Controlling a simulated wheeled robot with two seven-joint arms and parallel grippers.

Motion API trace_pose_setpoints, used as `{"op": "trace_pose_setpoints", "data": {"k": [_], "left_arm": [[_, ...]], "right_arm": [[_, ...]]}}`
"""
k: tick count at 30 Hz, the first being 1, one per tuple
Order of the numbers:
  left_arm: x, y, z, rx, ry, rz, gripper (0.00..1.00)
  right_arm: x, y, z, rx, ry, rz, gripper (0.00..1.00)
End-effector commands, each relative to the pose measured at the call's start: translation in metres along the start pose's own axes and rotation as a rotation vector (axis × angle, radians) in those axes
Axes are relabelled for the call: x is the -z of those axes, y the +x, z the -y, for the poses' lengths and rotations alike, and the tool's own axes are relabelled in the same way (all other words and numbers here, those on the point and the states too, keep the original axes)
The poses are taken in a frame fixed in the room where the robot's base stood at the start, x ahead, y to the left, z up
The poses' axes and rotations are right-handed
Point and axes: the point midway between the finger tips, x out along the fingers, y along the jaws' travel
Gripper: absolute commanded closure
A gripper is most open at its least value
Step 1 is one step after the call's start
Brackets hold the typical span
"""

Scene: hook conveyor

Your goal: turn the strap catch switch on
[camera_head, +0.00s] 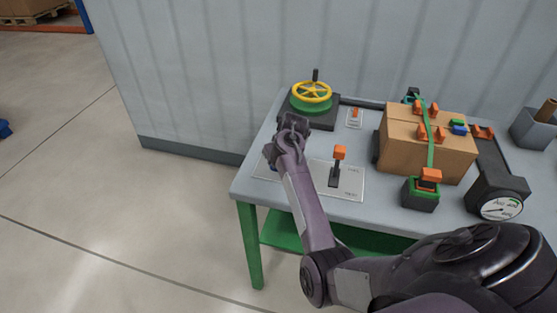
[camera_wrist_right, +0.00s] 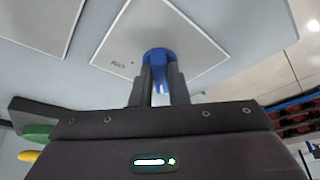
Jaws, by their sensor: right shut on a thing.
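A blue switch knob (camera_wrist_right: 159,55) stands on a pale plate (camera_wrist_right: 190,32) with an "ON" mark, upside down in the right wrist view. My right gripper (camera_wrist_right: 161,80) is shut on this knob, one finger on each side. In the head view the same arm reaches in from the lower right, and its hand (camera_head: 290,130) is over the left part of the table. The arm hides most of the plate (camera_head: 262,171) and the fingers there. Whether the knob points at the mark I cannot tell. My left gripper is not in view.
An orange-tipped lever (camera_head: 340,154) stands beside the arm on its own plate. A yellow handwheel (camera_head: 312,92) is behind the hand. A cardboard box (camera_head: 400,145) with a green strap (camera_head: 431,150) and a dial gauge (camera_head: 501,208) are on the right of the table.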

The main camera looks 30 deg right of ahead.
Motion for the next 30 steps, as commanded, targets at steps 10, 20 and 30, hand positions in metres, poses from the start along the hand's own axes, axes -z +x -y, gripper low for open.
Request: {"op": "trace_pose_setpoints", "data": {"k": [10,20,30], "left_arm": [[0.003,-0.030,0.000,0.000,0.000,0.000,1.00],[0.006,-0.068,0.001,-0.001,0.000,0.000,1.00],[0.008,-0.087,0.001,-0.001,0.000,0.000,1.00]], "right_arm": [[0.002,-0.005,0.003,-0.059,0.139,0.004,1.00],[0.003,-0.005,0.006,-0.175,0.416,0.003,1.00],[0.005,-0.001,0.011,-0.297,0.715,0.002,1.00]]}}
